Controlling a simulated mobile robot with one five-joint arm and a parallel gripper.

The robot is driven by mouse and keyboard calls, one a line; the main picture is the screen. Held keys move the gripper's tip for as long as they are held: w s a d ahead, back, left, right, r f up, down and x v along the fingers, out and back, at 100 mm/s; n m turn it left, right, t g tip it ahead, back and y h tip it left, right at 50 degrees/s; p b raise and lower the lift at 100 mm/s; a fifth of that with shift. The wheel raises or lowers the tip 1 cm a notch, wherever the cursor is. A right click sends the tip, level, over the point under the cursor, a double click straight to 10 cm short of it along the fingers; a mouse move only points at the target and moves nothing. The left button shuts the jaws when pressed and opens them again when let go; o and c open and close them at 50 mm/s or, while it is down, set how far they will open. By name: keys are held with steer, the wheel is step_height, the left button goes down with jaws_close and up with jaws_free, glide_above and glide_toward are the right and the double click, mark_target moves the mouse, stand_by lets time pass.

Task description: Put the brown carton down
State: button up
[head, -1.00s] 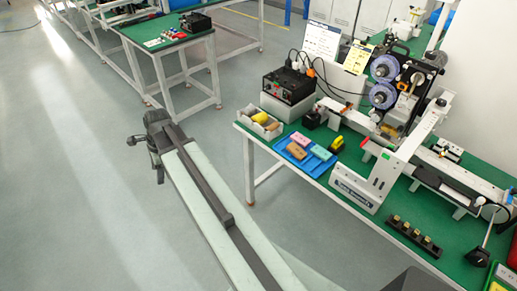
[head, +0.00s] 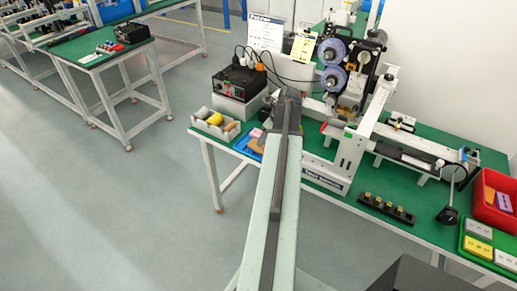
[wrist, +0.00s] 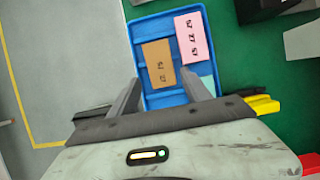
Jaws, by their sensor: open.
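The brown carton (wrist: 158,63) lies in the blue tray (wrist: 146,28), beside the pink carton (wrist: 194,37). A light blue carton (wrist: 208,84) is partly hidden behind a finger. My gripper (wrist: 160,77) is open, its fingers spread to either side of the near end of the brown carton. I see no finger closed on it; whether either touches it I cannot tell. In the head view the brown carton (head: 257,144) and the tray (head: 242,146) show just left of my arm, which covers the rest of the tray and the gripper's fingers.
A white bin (head: 214,124) with small parts stands left of the tray, a black power unit (head: 238,83) behind it. A machine with purple reels (head: 333,64) stands close on the right. A yellow item (wrist: 262,104) lies right of the tray. Open floor lies left of the bench.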

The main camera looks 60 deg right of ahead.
steer(key=shift+b+x, duration=0.3)
steer(key=shift+x, duration=0.55)
steer(key=shift+r, duration=0.1)
steer(key=b+x, duration=0.5)
steer(key=shift+s+d+f, duration=0.1)
steer(key=shift+f, duration=0.15)
steer(key=shift+r, duration=0.2)
